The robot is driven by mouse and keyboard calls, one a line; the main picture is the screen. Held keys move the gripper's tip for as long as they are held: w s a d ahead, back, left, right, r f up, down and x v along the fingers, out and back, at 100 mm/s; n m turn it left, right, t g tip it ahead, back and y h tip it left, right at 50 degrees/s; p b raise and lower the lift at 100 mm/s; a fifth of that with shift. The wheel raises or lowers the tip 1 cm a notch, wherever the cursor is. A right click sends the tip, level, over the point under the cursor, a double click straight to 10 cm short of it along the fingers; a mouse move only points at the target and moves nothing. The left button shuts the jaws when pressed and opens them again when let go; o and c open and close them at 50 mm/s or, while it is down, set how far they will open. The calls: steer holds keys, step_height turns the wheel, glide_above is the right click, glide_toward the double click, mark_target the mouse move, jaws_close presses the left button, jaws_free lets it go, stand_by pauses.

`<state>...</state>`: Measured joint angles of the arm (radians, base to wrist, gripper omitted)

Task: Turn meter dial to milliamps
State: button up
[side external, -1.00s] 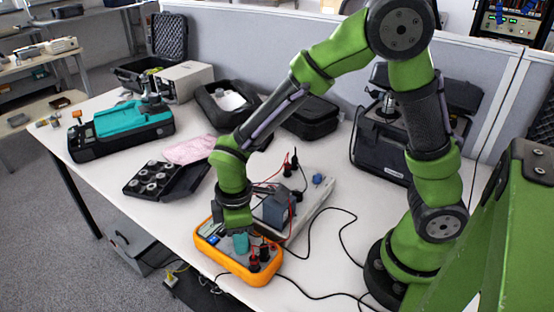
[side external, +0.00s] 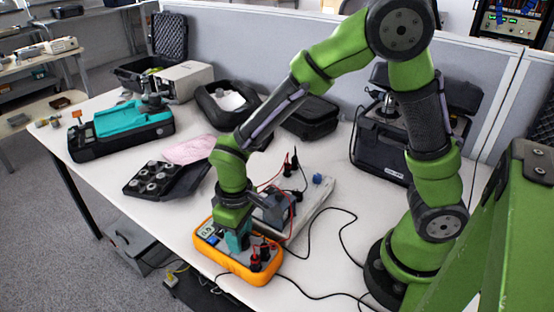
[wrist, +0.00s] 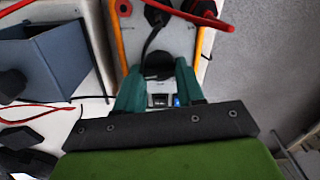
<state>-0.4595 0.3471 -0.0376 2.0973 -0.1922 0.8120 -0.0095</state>
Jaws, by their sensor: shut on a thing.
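The orange-framed meter (side external: 237,265) lies flat on the table near its front edge, with a grey face and a small display at its far left end. My gripper (side external: 238,241) points down over the middle of the meter. In the wrist view, my gripper (wrist: 160,82) has its teal fingers on either side of the dark dial (wrist: 158,68) and is shut on it. The meter (wrist: 201,42) also shows there. The dial's markings and pointer are hidden or too small to read. Red and black leads plug into the meter's near right end.
A grey-blue box (side external: 272,208) stands on a white base (side external: 312,203) just behind the meter, and it also shows in the wrist view (wrist: 55,62). Black cables cross the table to the right. A black tray (side external: 160,181) of round parts lies to the left.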

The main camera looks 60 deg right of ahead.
steer(key=shift+m, duration=0.3)
steer(key=o, duration=1)
steer(key=shift+o, duration=0.2)
steer(key=shift+r, duration=0.1)
step_height(320, 180, up, 17)
